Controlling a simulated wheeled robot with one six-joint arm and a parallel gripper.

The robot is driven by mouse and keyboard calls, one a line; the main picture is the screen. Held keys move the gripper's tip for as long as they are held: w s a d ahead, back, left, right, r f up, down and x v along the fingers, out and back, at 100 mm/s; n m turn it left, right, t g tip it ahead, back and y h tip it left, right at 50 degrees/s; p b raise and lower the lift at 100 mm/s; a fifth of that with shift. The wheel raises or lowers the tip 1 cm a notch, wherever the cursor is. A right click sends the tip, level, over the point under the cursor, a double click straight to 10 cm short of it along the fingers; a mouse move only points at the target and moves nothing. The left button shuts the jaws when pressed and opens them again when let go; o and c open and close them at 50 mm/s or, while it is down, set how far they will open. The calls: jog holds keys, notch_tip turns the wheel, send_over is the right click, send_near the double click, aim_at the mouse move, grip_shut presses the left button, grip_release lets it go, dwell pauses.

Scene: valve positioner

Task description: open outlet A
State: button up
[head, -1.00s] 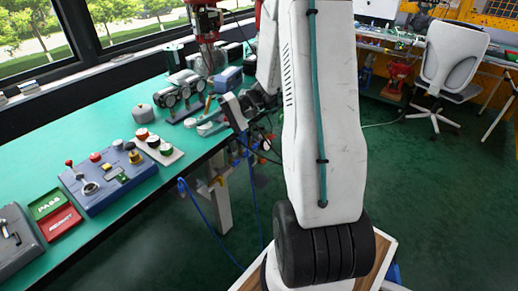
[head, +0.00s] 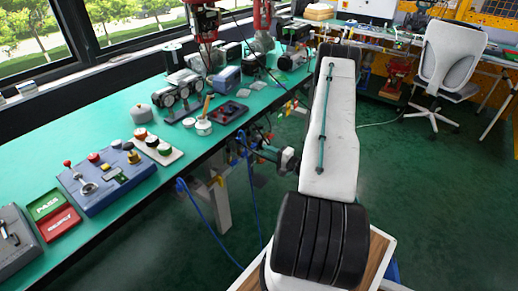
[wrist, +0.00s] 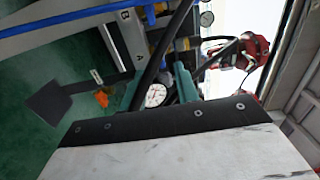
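My gripper (head: 262,152) is at the end of my arm, beside the table's front edge and low, near a cluster of hoses and fittings. It is small and dark there, so its fingers do not show clearly. In the wrist view a grey panel carries the letters A (wrist: 138,54) and B (wrist: 125,15). An orange part (wrist: 102,98), perhaps a valve handle, sits below the A. A round white gauge (wrist: 156,95) is to its right. No contact between my gripper and these parts is visible. Which part is outlet A's handle I cannot tell.
The green table (head: 120,107) holds a blue control box (head: 107,178), PASS and REJECT plates, and a dark tray (head: 229,112). Blue hoses (head: 212,225) hang below its edge. A white chair (head: 447,65) stands at the right. The green floor between is largely clear.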

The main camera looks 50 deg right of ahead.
aim_at(255, 146)
jog(key=w, duration=0.5)
jog(key=shift+a, duration=0.3)
grip_shut()
jog(key=shift+d, duration=0.2)
jog(key=shift+a, duration=0.1)
